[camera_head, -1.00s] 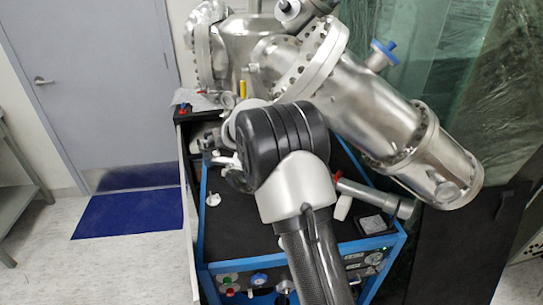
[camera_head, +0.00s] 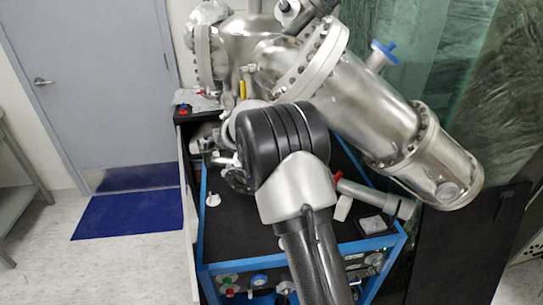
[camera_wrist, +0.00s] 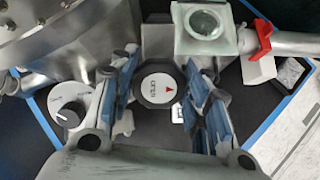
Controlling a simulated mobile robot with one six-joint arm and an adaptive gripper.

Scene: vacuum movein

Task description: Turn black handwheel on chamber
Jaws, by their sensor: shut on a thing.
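The black handwheel (camera_wrist: 157,88) has a round white face with small print and a red arrow. It sits in the middle of the wrist view. My gripper (camera_wrist: 160,72) has its two blue-and-grey fingers on either side of the wheel, shut on its rim. In the head view my own arm hides the wheel and the fingers. The silver metal chamber (camera_head: 365,112) fills the upper middle of the head view, with bolted flanges. Its curved wall also shows at the upper left of the wrist view (camera_wrist: 60,35).
A second round knob (camera_wrist: 70,108) lies left of my fingers. A square glass-topped fitting (camera_wrist: 205,22) and a red clamp (camera_wrist: 263,36) on a pipe are close by at upper right. The blue-framed cart (camera_head: 203,235) stands below. Clear floor (camera_head: 110,265) is at left.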

